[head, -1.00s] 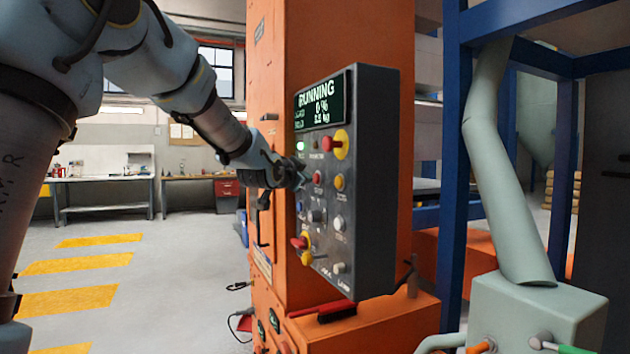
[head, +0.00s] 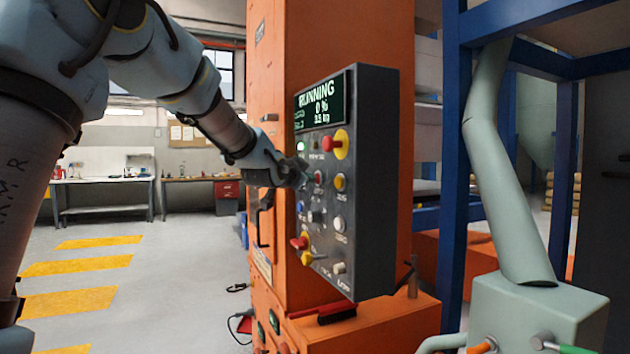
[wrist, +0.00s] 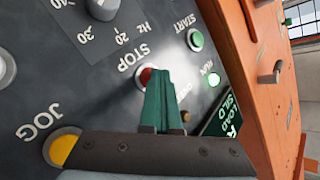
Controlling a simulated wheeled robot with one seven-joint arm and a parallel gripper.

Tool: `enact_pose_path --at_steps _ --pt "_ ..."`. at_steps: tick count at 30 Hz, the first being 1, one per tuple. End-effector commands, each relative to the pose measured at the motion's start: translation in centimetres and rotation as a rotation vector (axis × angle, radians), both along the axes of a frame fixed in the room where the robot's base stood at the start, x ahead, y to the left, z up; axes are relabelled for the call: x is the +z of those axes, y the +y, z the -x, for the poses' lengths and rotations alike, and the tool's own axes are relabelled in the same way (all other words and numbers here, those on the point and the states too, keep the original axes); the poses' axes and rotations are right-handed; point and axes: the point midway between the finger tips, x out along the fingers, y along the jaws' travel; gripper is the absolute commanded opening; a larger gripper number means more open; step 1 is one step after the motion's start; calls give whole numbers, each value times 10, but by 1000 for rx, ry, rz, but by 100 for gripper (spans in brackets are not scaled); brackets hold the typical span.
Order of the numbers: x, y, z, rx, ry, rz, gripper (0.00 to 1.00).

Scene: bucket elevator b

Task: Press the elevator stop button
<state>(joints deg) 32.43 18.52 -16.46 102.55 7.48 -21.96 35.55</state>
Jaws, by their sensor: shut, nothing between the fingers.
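The grey control panel (head: 362,180) is mounted on the orange column, and its display (head: 320,103) reads RUNNING. The red stop button (head: 319,177) sits in the panel's middle. In the wrist view the stop button (wrist: 146,76) shows beside its STOP label, partly hidden by my fingers. My gripper (head: 304,178) is shut and empty, just left of the button in the head view. In the wrist view the green fingertips (wrist: 160,72) of my gripper overlap the button. I cannot tell whether they touch it.
A green START button (wrist: 195,40) and a yellow JOG button (wrist: 62,147) lie on either side. A red-and-yellow switch (head: 340,143) sits above the stop button and another (head: 301,243) below. Blue frame posts (head: 456,180) stand at the right.

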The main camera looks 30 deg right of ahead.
Motion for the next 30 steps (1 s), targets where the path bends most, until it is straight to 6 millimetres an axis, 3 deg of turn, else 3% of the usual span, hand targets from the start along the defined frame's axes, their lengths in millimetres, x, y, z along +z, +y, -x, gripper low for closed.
enact_pose_path --at_steps 23,30 --pt "0 17 -1 0 0 0 0" --pt "1 35 -5 3 -1 -1 0"
